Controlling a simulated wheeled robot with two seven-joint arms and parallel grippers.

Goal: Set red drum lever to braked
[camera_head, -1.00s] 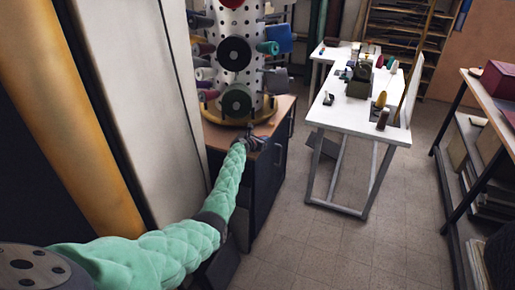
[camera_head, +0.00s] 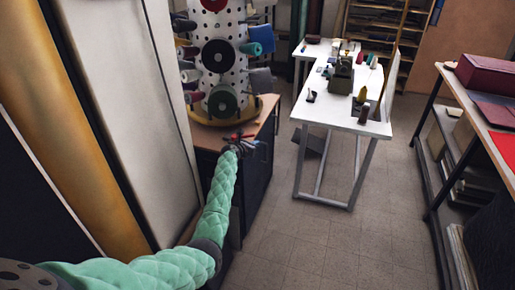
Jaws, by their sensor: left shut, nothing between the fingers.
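A white perforated drum (camera_head: 207,63) carrying several thread spools stands on a yellow round base (camera_head: 262,102), on a wood-topped dark cabinet. A small red piece (camera_head: 238,136), which looks like the red drum lever, shows at the front of the cabinet top below the drum. It is too small to tell its setting. My left gripper (camera_head: 250,146), at the end of my green quilted arm, is shut and empty. It appears just in front of and below the red piece; I cannot tell whether they touch. My right gripper is not in view.
A tall pale panel (camera_head: 118,110) stands close on the left. A white table (camera_head: 326,109) with a machine stands to the right, beyond clear tiled floor. A shelf rack (camera_head: 424,160) lines the right side.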

